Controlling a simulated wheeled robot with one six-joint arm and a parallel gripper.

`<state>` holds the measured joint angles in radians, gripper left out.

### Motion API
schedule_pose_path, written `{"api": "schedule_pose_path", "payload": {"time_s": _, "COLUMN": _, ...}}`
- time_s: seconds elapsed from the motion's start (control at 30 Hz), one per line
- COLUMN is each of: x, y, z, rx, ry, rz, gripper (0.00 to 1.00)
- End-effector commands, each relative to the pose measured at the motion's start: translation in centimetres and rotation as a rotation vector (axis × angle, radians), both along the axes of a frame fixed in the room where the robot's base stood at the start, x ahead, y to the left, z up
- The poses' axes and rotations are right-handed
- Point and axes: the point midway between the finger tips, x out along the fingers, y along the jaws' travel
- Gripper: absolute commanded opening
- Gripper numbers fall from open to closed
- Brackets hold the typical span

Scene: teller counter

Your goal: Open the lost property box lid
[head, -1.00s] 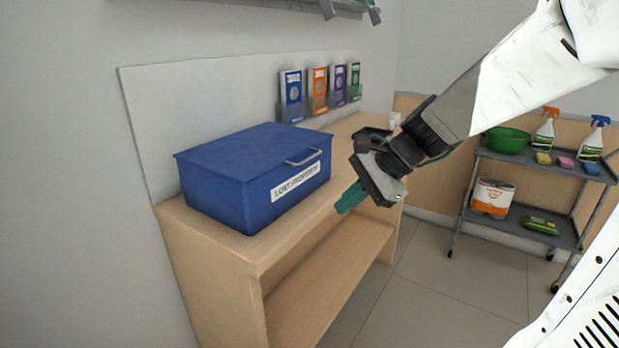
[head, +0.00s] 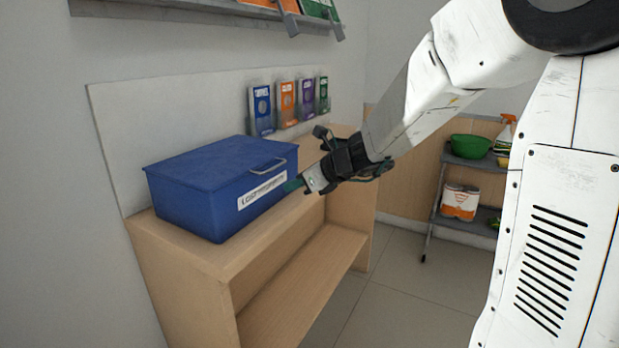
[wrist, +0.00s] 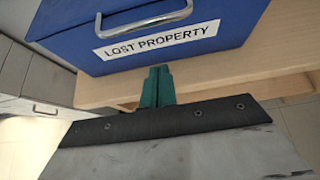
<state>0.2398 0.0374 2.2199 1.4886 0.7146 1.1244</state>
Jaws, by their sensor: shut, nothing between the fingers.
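The blue lost property box (head: 195,209) sits on the wooden counter with its lid (head: 215,162) closed. A metal handle (head: 267,166) is on the lid's front edge, above the white label. In the wrist view the handle (wrist: 145,22) crosses the top of the picture, above the label (wrist: 160,40). My gripper (head: 290,186) is shut and empty, with its green fingers just in front of the label side, below the handle. The fingers (wrist: 157,82) also show in the wrist view, pressed together, pointing at the box's front. Whether they touch the box I cannot tell.
A shelf (head: 235,12) hangs on the wall above. A trolley (head: 450,190) with a green bowl (head: 471,146) stands at the right. The floor before the counter is clear.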

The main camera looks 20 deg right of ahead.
Motion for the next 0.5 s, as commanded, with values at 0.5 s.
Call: {"api": "schedule_pose_path", "payload": {"time_s": 0.5, "x": 2.1, "y": 1.3, "z": 2.9, "rx": -0.001, "ry": -0.002, "rz": -0.002, "gripper": 0.00}}
